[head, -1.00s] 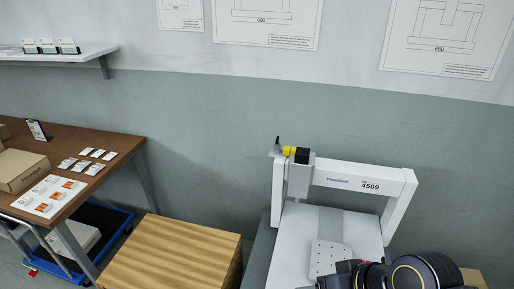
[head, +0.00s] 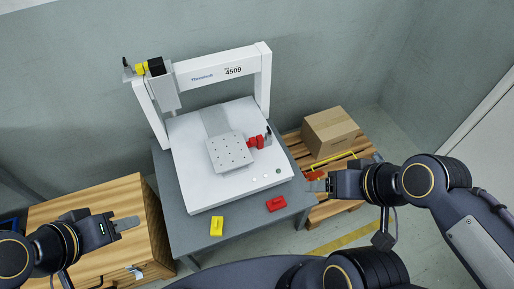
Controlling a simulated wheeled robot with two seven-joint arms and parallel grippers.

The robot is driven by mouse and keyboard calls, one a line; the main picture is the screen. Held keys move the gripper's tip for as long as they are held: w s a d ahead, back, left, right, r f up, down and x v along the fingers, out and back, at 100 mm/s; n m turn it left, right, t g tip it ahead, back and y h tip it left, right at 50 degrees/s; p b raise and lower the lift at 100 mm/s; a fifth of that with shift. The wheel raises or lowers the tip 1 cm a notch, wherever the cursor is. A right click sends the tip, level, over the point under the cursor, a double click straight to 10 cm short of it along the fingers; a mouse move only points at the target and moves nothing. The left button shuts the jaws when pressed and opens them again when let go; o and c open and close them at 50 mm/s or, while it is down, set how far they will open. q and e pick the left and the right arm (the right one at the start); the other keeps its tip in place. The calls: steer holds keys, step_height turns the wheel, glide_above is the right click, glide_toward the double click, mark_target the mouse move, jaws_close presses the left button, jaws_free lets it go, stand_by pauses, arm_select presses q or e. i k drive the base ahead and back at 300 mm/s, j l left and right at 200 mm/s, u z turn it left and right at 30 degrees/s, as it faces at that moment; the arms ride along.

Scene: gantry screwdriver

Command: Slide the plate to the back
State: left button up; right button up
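The plate, a light grey square with a grid of holes (head: 230,153), sits near the middle of the white bed (head: 190,190) of the gantry screwdriver (head: 218,69). A small red part (head: 258,141) is at its right edge, and I cannot tell if they touch. My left gripper (head: 128,224) is over the wooden box at the left, apart from the plate, with no object visible in it. My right gripper (head: 318,184) is right of the machine, near red pieces, and apart from the plate. The finger gaps of both are unclear.
A yellow block (head: 216,227) and a red block (head: 276,204) lie on the grey table's front (head: 195,246). A wooden box (head: 92,200) stands at the left. A cardboard box (head: 330,131) sits on a pallet at the right. The gantry frame rises behind the plate.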

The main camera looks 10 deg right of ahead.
mark_target(229, 152)
steer(key=i+l, duration=0.2)
steer(key=l, duration=0.25)
steer(key=i+l+u, duration=0.1)
steer(key=l+u, duration=0.15)
steer(key=u, duration=0.15)
steer(key=l+u, duration=0.35)
steer(key=i+l+u, duration=0.1)
steer(key=u, duration=0.8)
